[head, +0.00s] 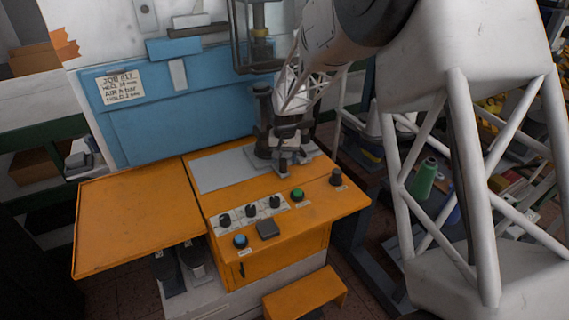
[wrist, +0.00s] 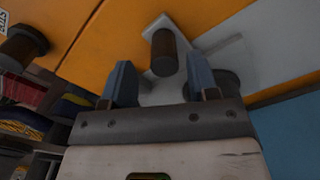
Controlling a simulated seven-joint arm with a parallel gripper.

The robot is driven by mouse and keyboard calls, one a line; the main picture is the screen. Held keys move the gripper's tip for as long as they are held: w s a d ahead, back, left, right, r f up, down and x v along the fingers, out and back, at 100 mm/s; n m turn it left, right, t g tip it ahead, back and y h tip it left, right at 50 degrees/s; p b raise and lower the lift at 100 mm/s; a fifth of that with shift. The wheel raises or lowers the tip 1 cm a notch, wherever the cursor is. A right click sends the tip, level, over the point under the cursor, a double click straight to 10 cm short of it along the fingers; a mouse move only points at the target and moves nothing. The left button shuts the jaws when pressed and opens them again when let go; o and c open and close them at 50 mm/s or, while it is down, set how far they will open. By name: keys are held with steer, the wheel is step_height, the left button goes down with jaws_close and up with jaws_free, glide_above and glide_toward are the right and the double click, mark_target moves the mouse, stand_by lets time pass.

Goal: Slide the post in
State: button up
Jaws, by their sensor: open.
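In the wrist view a short dark brown cylinder (wrist: 164,52), which looks like the post, stands on a pale grey plate (wrist: 150,28). My gripper (wrist: 160,66) is open, with one blue-grey finger on each side of the cylinder's line. I cannot tell whether the fingers reach around it or stop short; no contact shows. A dark round part (wrist: 222,82) is partly hidden behind the right finger. In the head view my gripper (head: 287,158) is low over the back right of the orange machine table, and it hides the cylinder. Where the post fits is not clear.
The orange table (head: 140,215) carries a grey plate (head: 222,172), several black knobs, a green button (head: 297,194) and a blue button (head: 240,241). A dark upright column (head: 263,108) stands just behind my gripper. A blue panel (head: 150,125) rises behind. The table's left wing is clear.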

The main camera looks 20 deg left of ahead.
steer(key=shift+s+d+r, duration=0.25)
steer(key=shift+s+d, duration=1.1)
steer(key=shift+s, duration=0.95)
steer(key=shift+s+d+r, duration=0.3)
steer(key=shift+s+d, duration=1.05)
steer(key=shift+s, duration=1)
steer(key=shift+s+d+r, duration=0.25)
steer(key=shift+s+d, duration=1.1)
steer(key=shift+s, duration=0.95)
steer(key=s+d+r+m+t, duration=0.1)
steer(key=s+d+r, duration=0.5)
steer(key=d, duration=0.5)
steer(key=s+d+r+m, duration=0.1)
steer(key=s+d+r, duration=0.2)
steer(key=d+r, duration=0.65)
steer(key=s+d+r, duration=0.2)
steer(key=s+d, duration=0.5)
steer(key=s, duration=0.2)
steer(key=s+d+r+m+t, duration=0.1)
steer(key=s+d, duration=0.6)
steer(key=s, duration=0.2)
steer(key=shift+s+d+r+t, duration=0.3)
steer(key=shift+s+r, duration=0.05)
steer(key=shift+r, duration=0.05)
